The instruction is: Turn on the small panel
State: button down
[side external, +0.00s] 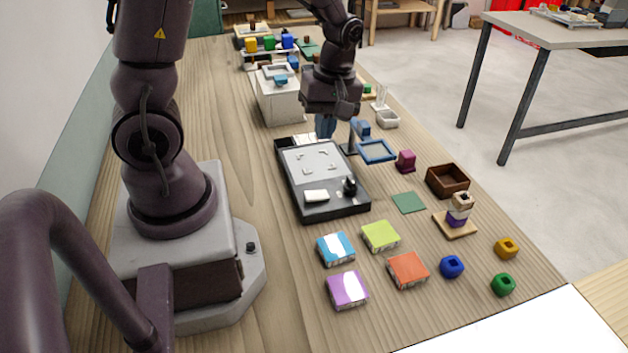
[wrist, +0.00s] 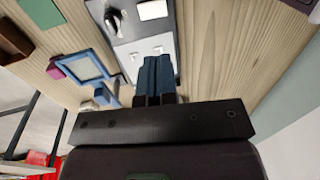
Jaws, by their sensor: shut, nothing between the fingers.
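A small grey panel (side external: 312,160) sits in a black frame on the wooden table, with small pale marks on its face. A white block (side external: 316,196) and a black knob (side external: 349,187) are at its near end. The wrist view shows the panel too (wrist: 145,35), with the white block (wrist: 152,10) and the knob (wrist: 115,20). My gripper (side external: 325,128) is shut and empty, pointing down near the panel's far end. In the wrist view its blue fingertips (wrist: 158,62) are together and overlap the panel's edge; I cannot tell whether they touch it.
A blue frame (side external: 377,151) and a small blue-topped stand (side external: 359,130) are right of my gripper. A white box (side external: 281,98) stands behind. Coloured blocks, including an orange one (side external: 408,270), lie nearer the camera. A brown box (side external: 447,181) is to the right.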

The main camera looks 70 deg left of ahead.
aim_at(318, 195)
jog(key=f, duration=0.4)
jog(key=s+f, duration=0.1)
jog(key=f, duration=0.4)
jog(key=s+f, duration=0.1)
jog(key=f, duration=0.3)
jog(key=shift+s+f, duration=0.1)
jog(key=shift+f, duration=0.25)
jog(key=shift+s+f, duration=0.1)
jog(key=shift+f, duration=0.1)
jog(key=shift+w+r, duration=0.2)
jog(key=shift+w, duration=0.65)
